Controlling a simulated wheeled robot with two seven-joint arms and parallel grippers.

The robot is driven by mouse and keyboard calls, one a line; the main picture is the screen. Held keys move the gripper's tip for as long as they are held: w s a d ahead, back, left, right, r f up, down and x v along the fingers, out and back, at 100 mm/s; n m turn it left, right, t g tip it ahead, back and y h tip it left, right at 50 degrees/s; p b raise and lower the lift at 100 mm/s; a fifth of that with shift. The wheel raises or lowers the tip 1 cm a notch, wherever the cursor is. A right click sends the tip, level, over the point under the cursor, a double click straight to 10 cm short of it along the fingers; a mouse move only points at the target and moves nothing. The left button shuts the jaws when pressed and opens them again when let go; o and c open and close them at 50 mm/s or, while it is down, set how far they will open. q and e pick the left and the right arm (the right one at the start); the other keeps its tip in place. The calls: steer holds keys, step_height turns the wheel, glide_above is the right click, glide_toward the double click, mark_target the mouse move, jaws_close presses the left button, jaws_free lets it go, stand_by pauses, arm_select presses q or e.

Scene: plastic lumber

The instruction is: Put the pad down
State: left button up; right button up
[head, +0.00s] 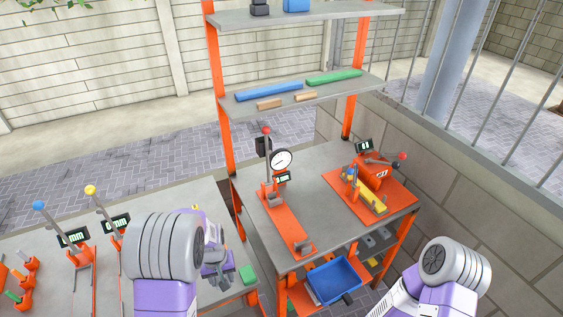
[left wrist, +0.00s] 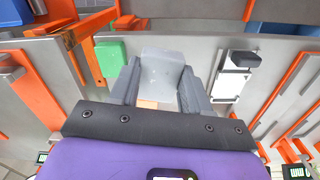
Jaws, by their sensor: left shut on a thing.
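My left gripper (head: 218,268) hangs over the right part of the left table in the head view. In the left wrist view the left gripper (left wrist: 160,88) is shut on a light grey block, which I take to be the pad (left wrist: 162,70). The pad sits between the two grey fingers, above the grey tabletop. I cannot tell how high it is held. In the head view my arm and gripper largely hide it. My right arm shows at the lower right of the head view, but its gripper is out of view.
A green block (head: 247,274) lies on the left table (head: 62,287) near its right edge, beside my left gripper. Lever stations with displays (head: 72,238) stand further left. The shelf bench (head: 325,170) carries a dial gauge press (head: 281,160) and an orange fixture (head: 372,185). A blue bin (head: 335,278) is below.

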arm_select(q)
steer(key=s+d+f+m+b, duration=0.1)
steer(key=d+f+m+b, duration=0.2)
steer(key=d+m+b, duration=0.1)
steer(key=shift+s+d+f+b, duration=0.15)
steer(key=shift+s+d+b, duration=0.2)
steer(key=shift+b, duration=0.35)
